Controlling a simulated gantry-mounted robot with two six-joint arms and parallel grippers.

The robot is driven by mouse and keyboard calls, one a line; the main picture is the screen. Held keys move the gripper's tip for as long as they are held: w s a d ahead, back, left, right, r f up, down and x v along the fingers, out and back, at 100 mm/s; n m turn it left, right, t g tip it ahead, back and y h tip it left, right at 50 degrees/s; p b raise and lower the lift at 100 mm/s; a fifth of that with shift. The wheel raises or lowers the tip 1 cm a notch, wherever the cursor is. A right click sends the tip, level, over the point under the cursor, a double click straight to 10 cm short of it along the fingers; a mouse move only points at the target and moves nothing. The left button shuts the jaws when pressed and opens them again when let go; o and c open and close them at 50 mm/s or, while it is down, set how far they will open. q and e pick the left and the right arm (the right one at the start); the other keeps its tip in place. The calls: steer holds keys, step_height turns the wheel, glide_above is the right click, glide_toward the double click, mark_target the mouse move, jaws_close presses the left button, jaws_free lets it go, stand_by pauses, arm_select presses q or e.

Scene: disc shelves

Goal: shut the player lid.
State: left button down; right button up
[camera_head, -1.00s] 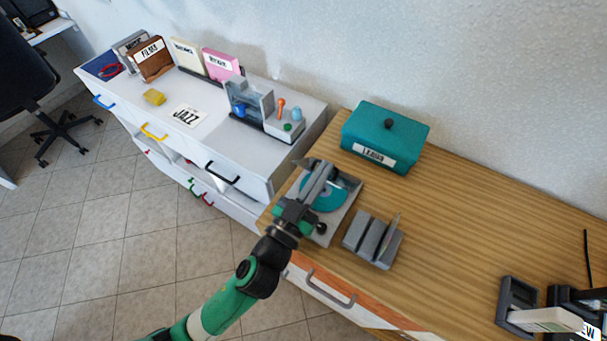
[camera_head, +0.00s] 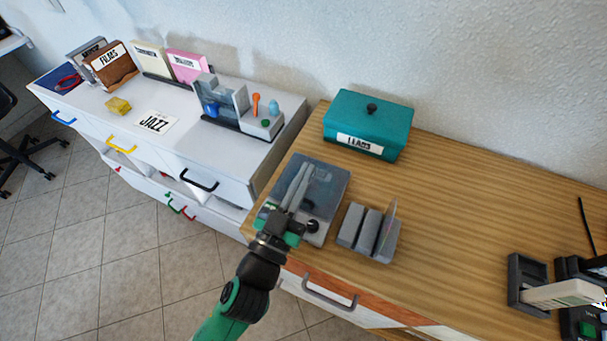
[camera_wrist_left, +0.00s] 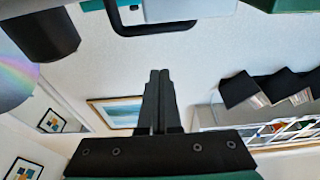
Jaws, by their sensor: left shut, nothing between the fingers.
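The grey disc player (camera_head: 313,233) stands at the left front corner of the wooden top. Its smoky grey lid (camera_head: 330,181) lies down over the player body and appears shut, and the teal disc is no longer visible. My left gripper (camera_head: 302,167) reaches over the lid from the front, its fingers together and empty. Whether the fingers touch the lid cannot be told. The shut fingers also show in the left wrist view (camera_wrist_left: 160,75). A black knob (camera_head: 313,226) sits at the player's front right. My right gripper is not in view.
A grey slotted rack (camera_head: 350,224) with an upright disc stands close right of the player. A teal lidded box (camera_head: 366,124) stands behind. A white cabinet (camera_head: 92,110) with labelled holders is at left. The wooden top is clear between the rack and the grey stand (camera_head: 515,285).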

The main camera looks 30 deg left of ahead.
arm_select(q)
step_height(320, 180, up, 5)
steer(key=p, duration=0.4)
steer(key=s+f+b, duration=0.4)
steer(key=f, duration=0.1)
steer(key=s+d+f+b, duration=0.1)
steer(key=s+f+b, duration=0.1)
steer(key=f, duration=0.1)
steer(key=shift+s+f, duration=0.25)
steer(key=shift+s, duration=0.05)
steer(key=shift+s+f, duration=0.15)
steer(key=shift+s, duration=0.15)
